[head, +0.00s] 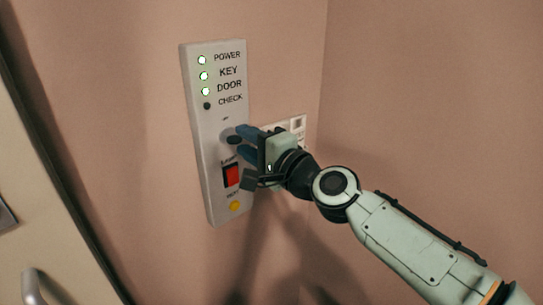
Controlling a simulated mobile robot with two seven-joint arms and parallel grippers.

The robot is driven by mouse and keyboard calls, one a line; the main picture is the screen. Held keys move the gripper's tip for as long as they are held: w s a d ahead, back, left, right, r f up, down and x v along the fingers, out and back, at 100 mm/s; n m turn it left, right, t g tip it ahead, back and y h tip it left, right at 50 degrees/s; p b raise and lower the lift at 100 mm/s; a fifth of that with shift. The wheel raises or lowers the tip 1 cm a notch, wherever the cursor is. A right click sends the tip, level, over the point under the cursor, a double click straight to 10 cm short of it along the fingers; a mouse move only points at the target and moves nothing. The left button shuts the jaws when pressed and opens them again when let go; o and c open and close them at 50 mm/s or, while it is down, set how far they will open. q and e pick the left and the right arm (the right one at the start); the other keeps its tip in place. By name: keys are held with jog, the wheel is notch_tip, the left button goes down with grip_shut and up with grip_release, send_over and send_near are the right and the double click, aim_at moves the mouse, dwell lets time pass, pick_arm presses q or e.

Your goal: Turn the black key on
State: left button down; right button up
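The black key (234,139) sits in the middle of a pale wall panel (212,150), just above a red switch. Its exact angle is hard to make out. My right gripper (245,142) is at the panel, with its blue fingers pointing left at the key. The fingers look apart, one above the other, and the key shows just beyond their tips. Whether they touch it I cannot tell. My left gripper is not in view.
The panel's POWER, KEY and DOOR lights (204,76) glow green; the CHECK light (207,106) is dark. A red switch (231,174) and a yellow button (235,206) are below the key. A white label plate (297,127) is behind my gripper. A door with a handle (32,286) stands at left.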

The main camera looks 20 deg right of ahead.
jog(key=b+v, duration=0.1)
jog(key=v, duration=1.1)
